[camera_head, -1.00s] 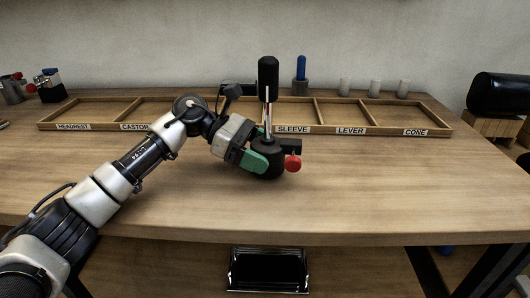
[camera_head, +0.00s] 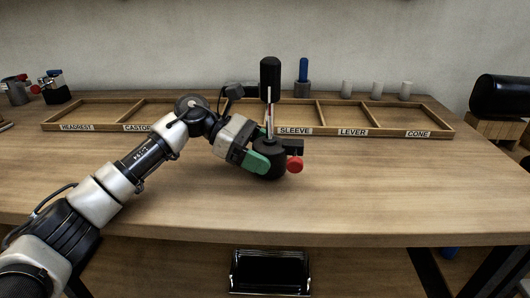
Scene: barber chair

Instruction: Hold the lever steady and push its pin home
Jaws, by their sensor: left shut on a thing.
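The lever (camera_head: 270,82) stands upright on the bench, with a black grip on top, a thin metal rod and a round black base (camera_head: 270,160). A red-headed pin (camera_head: 295,164) sticks out at the right side of the base; how deep it sits cannot be told. My left gripper (camera_head: 262,160), with green fingers, is shut on the lever's base from the left. The far finger is mostly hidden behind the base. My right gripper is not in view.
A wooden tray (camera_head: 452,130) with labelled, empty-looking compartments lies behind the lever. A blue-handled piece (camera_head: 303,70) and several pale cylinders (camera_head: 376,90) stand behind it. The bench (camera_head: 400,190) is clear to the right. A black tray (camera_head: 270,272) sits below.

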